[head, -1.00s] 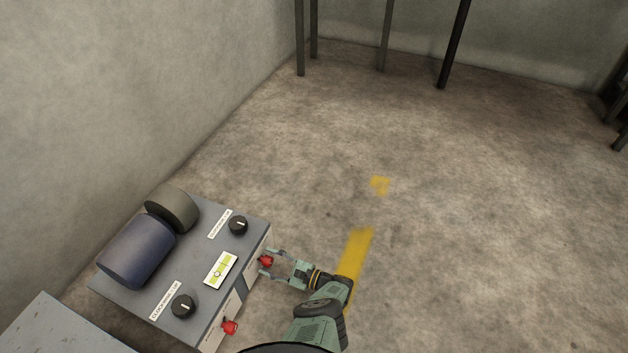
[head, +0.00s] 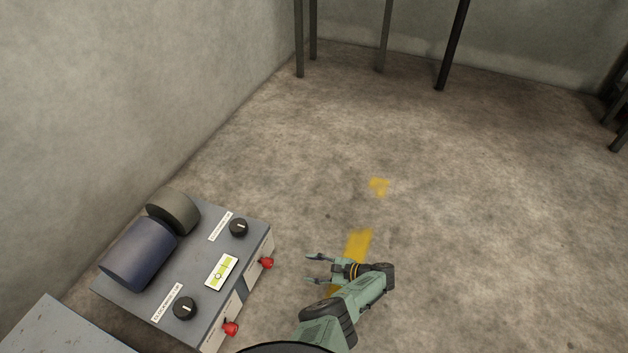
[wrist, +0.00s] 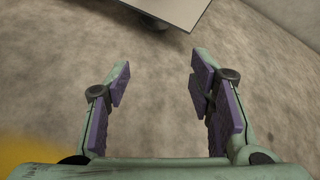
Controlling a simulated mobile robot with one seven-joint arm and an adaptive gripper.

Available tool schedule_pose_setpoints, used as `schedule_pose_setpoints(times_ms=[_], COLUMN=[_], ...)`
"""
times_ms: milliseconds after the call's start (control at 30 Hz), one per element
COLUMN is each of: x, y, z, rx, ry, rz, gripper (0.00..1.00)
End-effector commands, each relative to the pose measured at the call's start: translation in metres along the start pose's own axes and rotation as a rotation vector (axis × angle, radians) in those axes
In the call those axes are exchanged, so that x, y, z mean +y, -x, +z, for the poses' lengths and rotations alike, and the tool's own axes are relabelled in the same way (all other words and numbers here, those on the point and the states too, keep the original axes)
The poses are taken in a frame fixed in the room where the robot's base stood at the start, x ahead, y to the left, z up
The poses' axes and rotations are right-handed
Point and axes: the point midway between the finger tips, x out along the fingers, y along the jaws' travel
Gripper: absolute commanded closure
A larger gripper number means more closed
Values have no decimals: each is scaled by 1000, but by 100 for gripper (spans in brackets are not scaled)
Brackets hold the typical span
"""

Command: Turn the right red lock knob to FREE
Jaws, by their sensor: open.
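The right red lock knob (head: 266,263) sticks out of the pale side face of the grey console, near its far end. The other red knob (head: 230,328) is on the same face, nearer to me. I cannot read either knob's setting or the small labels. My gripper (head: 308,269) is open and empty, to the right of the right knob and clear of it, with its fingers pointing toward the console. In the wrist view, my open gripper (wrist: 160,75) has bare floor between its fingers, and no red knob shows.
The grey console (head: 138,305) carries a blue roller (head: 139,253), a dark flanged end (head: 173,211), two black dials (head: 238,227) and a level gauge (head: 221,271). A grey surface (head: 60,330) stands at lower left. The floor (head: 470,220) to the right is clear.

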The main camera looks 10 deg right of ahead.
Motion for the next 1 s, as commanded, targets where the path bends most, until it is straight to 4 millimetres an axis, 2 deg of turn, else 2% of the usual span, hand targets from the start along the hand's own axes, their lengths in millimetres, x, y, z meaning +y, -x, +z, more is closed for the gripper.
schedule_pose_setpoints(times_ms=[33, 233, 467, 667, 1000], x=[-12, -48, -92, -129, -188], y=[4, 13, 19, 22, 21], z=[0, -5, 2, 16, 52], rx=[54, 211, 347, 439, 563], ry=[47, 195, 353, 480, 683], rz=[19, 62, 91, 101, 99], gripper=[51, 51, 51, 51, 51])
